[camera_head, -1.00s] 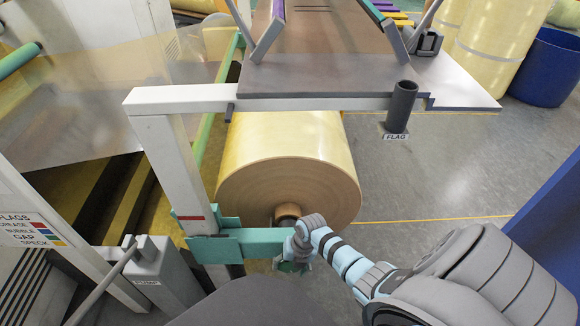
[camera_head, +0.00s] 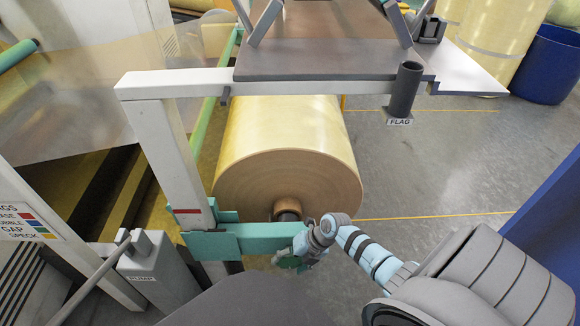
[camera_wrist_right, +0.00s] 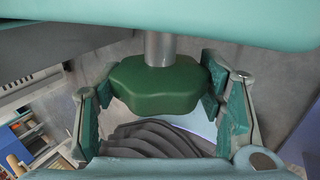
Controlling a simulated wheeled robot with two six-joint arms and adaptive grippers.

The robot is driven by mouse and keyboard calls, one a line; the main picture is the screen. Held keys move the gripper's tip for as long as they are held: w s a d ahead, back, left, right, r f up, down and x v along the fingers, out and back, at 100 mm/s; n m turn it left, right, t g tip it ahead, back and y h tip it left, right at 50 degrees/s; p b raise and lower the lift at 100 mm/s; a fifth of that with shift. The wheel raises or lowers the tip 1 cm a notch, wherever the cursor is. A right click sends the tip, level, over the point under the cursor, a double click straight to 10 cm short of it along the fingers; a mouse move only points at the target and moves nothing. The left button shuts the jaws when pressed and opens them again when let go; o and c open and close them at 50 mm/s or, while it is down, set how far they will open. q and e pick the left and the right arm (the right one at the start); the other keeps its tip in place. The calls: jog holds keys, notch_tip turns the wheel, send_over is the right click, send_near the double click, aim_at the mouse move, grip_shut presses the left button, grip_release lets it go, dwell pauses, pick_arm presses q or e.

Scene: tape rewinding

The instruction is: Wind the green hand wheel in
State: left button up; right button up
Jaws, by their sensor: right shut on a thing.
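The green hand wheel (camera_wrist_right: 158,86) is a dark green lobed knob on a grey metal shaft in the right wrist view. The shaft runs up to a teal bar, which in the head view is the teal bracket (camera_head: 245,240) below the roll. My right gripper (camera_wrist_right: 160,98) is shut on the hand wheel, with a finger pad against each side. In the head view my right gripper (camera_head: 298,254) is at the right end of the bracket and hides most of the wheel. My left gripper is not in view.
A large yellow roll (camera_head: 288,150) sits just behind the bracket. A white frame post (camera_head: 165,150) stands left of it. A grey table with a flag tube (camera_head: 404,90) is above. A grey pump box (camera_head: 148,265) with a lever is at lower left. Open floor lies right.

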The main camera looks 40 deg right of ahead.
jog(key=o, duration=1.1)
jog(key=shift+o, duration=0.2)
jog(key=v, duration=0.7)
jog(key=shift+r, duration=0.2)
jog(key=shift+s+d, duration=0.1)
